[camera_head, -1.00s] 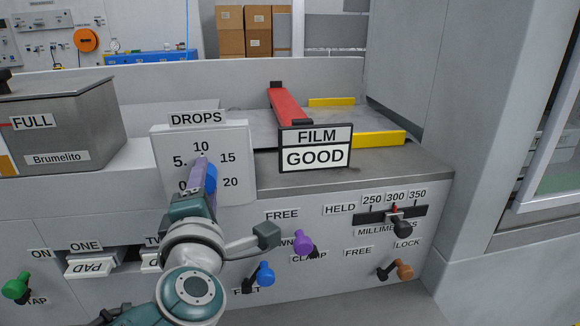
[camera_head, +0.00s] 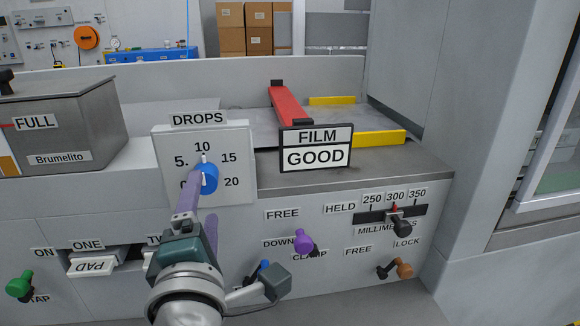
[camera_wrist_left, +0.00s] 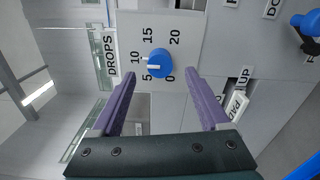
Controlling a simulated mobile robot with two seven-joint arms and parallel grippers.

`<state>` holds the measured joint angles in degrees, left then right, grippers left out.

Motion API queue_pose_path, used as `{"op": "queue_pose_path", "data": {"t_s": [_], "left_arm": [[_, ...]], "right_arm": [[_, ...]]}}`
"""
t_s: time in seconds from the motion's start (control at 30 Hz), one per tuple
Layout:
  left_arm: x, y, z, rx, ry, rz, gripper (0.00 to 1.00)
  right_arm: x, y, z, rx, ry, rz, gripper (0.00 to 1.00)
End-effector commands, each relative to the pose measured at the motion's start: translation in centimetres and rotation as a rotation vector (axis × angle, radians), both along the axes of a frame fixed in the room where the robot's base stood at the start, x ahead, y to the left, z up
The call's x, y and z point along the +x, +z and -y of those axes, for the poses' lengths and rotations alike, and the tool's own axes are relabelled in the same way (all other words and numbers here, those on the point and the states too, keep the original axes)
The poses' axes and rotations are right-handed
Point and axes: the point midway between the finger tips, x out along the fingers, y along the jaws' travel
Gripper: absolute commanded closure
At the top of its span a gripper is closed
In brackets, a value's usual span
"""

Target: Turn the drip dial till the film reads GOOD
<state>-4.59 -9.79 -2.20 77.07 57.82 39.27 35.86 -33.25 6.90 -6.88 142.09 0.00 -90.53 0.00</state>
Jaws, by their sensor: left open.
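The blue drip dial (camera_head: 206,178) sits on a white panel under the DROPS label (camera_head: 198,119), with numbers from 0 to 20 around it. In the head view its white mark points up, close to 10. The dial also shows in the left wrist view (camera_wrist_left: 158,63). The film sign (camera_head: 316,148) reads GOOD. My left gripper (camera_head: 200,205) is open, with its purple fingers below and in front of the dial; in the left wrist view its fingers (camera_wrist_left: 165,80) are apart, with the dial beyond their tips and nothing between them. My right gripper is not in view.
A steel tank (camera_head: 60,125) marked FULL stands at the left. Below the panel are a purple knob (camera_head: 304,241), a green knob (camera_head: 19,284) and an orange knob (camera_head: 404,269). A red bar (camera_head: 287,105) lies on the plate behind the sign.

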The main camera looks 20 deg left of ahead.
Motion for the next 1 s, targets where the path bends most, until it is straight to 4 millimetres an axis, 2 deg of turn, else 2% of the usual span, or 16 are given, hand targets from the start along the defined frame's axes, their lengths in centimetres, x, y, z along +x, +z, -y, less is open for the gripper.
{"op": "queue_pose_path", "data": {"t_s": [0.1, 0.27, 0.77, 0.87, 0.97, 1.0], "left_arm": [[-1.8, -0.1, 1.1, -0.002, 0.001, -0.001, 0.21], [-3.0, 0.0, 1.8, -0.002, 0.000, 0.001, 0.21], [-3.1, 0.1, 2.0, 0.002, -0.004, 0.001, 0.21], [-2.6, 1.0, 2.7, 0.034, -0.060, -0.011, 0.21], [-1.6, 3.0, 4.8, 0.134, -0.219, -0.053, 0.21], [-1.2, 3.9, 6.1, 0.195, -0.308, -0.082, 0.21]], "right_arm": [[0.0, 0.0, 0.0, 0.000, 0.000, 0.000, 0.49], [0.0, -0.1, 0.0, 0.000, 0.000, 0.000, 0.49], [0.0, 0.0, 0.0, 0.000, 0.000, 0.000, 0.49], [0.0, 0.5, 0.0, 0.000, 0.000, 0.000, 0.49], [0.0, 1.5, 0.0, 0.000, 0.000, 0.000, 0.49], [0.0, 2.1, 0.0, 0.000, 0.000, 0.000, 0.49]]}}
